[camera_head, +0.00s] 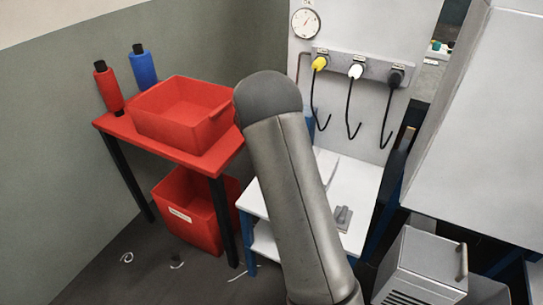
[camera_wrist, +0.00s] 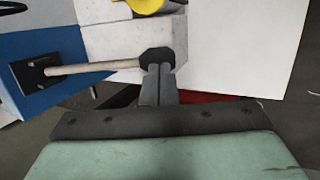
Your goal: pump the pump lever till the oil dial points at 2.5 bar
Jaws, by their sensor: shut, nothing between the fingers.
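The pump lever (camera_wrist: 95,68) shows in the wrist view as a pale rod. It runs from a black square mount (camera_wrist: 30,73) on a blue body (camera_wrist: 55,45) at left to a black knob (camera_wrist: 157,57) at right. My gripper (camera_wrist: 159,72) is shut and empty, its fingertips at the knob's lower edge; I cannot tell whether they touch. In the head view my arm hides the gripper and lever. The round white oil dial (camera_head: 305,23) hangs at the top of the pale panel; its thin needle is too small to read.
Yellow (camera_head: 320,63), white (camera_head: 356,71) and black (camera_head: 395,78) plugs with hanging black cables sit on the panel. A red table (camera_head: 170,146) with a red bin (camera_head: 180,110) and two spools stands left. A grey box (camera_head: 425,265) stands at lower right.

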